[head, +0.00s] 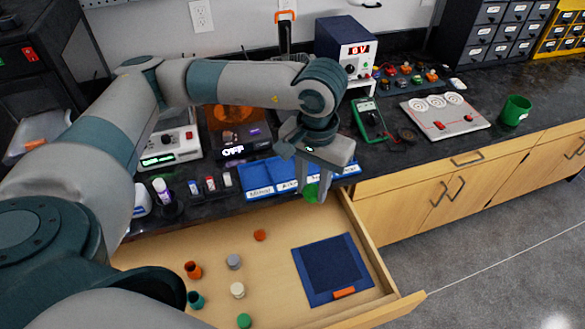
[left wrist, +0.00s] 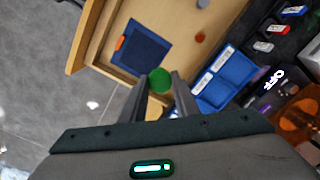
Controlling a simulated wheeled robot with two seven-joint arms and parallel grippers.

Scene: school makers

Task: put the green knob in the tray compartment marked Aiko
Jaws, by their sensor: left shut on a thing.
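My left gripper (head: 312,186) is shut on a green knob (head: 311,193), holding it in the air near the front right of the blue tray (head: 259,194). In the left wrist view the green knob (left wrist: 160,80) sits between the fingertips of my left gripper (left wrist: 160,88). The tray also shows in the left wrist view (left wrist: 213,98), to the right of the knob. The tray has white name labels along its front. They are too small to read surely, and my gripper hides part of the tray's right side. My right gripper is not in view.
An open wooden drawer (head: 215,250) lies below the counter, holding several small caps, another green piece (head: 244,321) and a dark blue mat (head: 333,268). Behind the tray stand an orange-topped device (head: 238,128) and a power supply (head: 344,45). A green multimeter (head: 369,120) lies to the right.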

